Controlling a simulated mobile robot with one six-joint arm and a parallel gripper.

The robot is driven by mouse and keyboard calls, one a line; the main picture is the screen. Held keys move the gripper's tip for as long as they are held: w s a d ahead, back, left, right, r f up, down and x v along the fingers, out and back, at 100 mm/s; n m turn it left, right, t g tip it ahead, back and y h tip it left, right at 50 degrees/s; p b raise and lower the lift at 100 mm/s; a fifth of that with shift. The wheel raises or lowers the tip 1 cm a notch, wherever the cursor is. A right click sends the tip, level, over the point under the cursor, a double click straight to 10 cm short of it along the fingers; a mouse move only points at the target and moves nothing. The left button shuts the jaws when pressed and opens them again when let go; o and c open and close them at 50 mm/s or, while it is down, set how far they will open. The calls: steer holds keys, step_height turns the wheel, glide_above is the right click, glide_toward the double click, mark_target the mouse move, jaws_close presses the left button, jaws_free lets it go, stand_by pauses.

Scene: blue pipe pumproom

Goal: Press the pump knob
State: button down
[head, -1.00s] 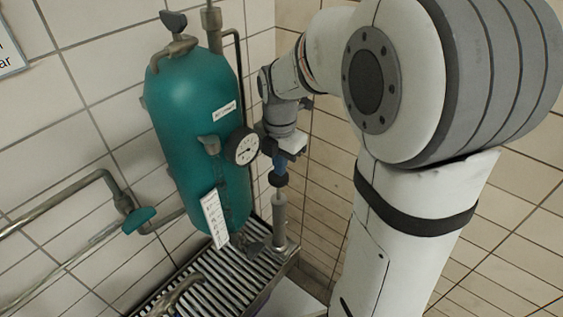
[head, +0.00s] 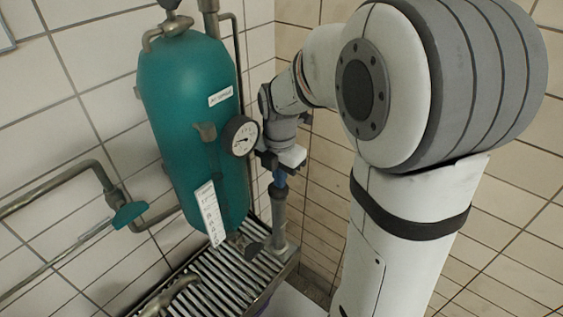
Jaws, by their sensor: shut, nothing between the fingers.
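The pump (head: 278,222) is a slim grey upright cylinder at the edge of the slatted grate, in front of the teal tank's right side.
The teal tank (head: 180,95) with a pressure gauge (head: 240,136) stands close to the left of my gripper. A pipe with a teal valve handle (head: 129,214) runs along the tiled wall. A slatted metal grate (head: 205,278) lies below.

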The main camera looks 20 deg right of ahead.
steer(key=shift+s+f, duration=0.2)
steer(key=shift+f, duration=0.1)
steer(key=shift+w+r+p, duration=0.1)
steer(key=shift+r+p, duration=0.4)
steer(key=shift+r, duration=0.05)
step_height(320, 180, up, 14)
steer(key=p, duration=0.1)
steer(key=shift+f, duration=0.25)
stand_by(1.0)
steer(key=s+f+m+t, duration=0.1)
steer(key=s+f+m, duration=0.2)
steer(key=s+m, duration=0.4)
steer(key=s+d+f+m+t, duration=0.1)
steer(key=s+m, duration=0.6)
steer(key=m, duration=1.1)
steer(key=shift+s+f+t, duration=0.3)
steer(key=shift+f+t, duration=0.2)
steer(key=shift+f, duration=0.55)
